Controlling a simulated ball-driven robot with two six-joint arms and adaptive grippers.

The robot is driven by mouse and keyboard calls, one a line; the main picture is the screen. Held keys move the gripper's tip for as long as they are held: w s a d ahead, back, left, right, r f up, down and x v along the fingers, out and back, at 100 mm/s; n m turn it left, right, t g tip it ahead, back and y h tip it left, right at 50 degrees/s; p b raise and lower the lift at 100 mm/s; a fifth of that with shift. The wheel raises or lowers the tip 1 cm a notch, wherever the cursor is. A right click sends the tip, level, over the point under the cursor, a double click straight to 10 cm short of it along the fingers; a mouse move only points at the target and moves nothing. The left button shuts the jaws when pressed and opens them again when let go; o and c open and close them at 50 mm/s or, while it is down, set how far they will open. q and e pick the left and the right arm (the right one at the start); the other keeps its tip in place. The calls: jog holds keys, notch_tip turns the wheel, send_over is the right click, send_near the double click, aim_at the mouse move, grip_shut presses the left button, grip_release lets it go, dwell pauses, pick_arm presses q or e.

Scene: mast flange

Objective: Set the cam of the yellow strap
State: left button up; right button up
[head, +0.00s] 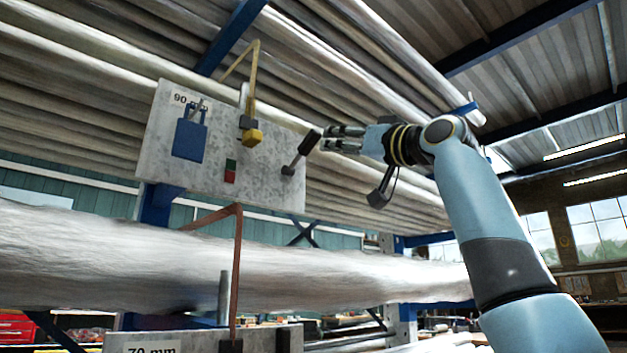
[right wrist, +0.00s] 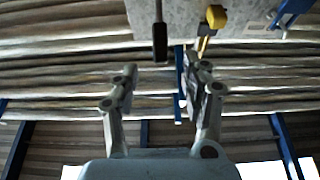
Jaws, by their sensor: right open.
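The yellow strap (head: 253,80) hangs over the upper grey plate (head: 268,177). It ends at a dark buckle with a yellow block (head: 252,137), likely its cam. The yellow block also shows at the top of the right wrist view (right wrist: 207,25). A lever (head: 301,152) with a black handle sticks out from the plate's right side, tilted up to the right. My right gripper (head: 327,138) is open and empty, just right of that handle. In the right wrist view the handle (right wrist: 160,40) appears ahead, between the open fingers (right wrist: 160,78). My left gripper is out of view.
A blue block (head: 189,140) and a red-green marker (head: 230,171) sit on the upper plate. A lower plate (head: 200,340) marked 70 mm has a brown strap (head: 238,265). Long wrapped bundles (head: 100,245) lie on the rack behind. Air right of the plate is open around my arm.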

aim_at(315, 140)
jog(key=p+x, duration=0.1)
jog(key=x, duration=0.2)
jog(key=p+x, duration=0.1)
jog(key=x, duration=0.3)
jog(key=r+p+x, duration=0.1)
jog(key=x, duration=0.2)
jog(key=shift+w+a+r, duration=0.1)
jog(key=shift+w+a, duration=0.15)
jog(key=shift+w, duration=0.05)
jog(key=shift+c, duration=0.2)
grip_shut()
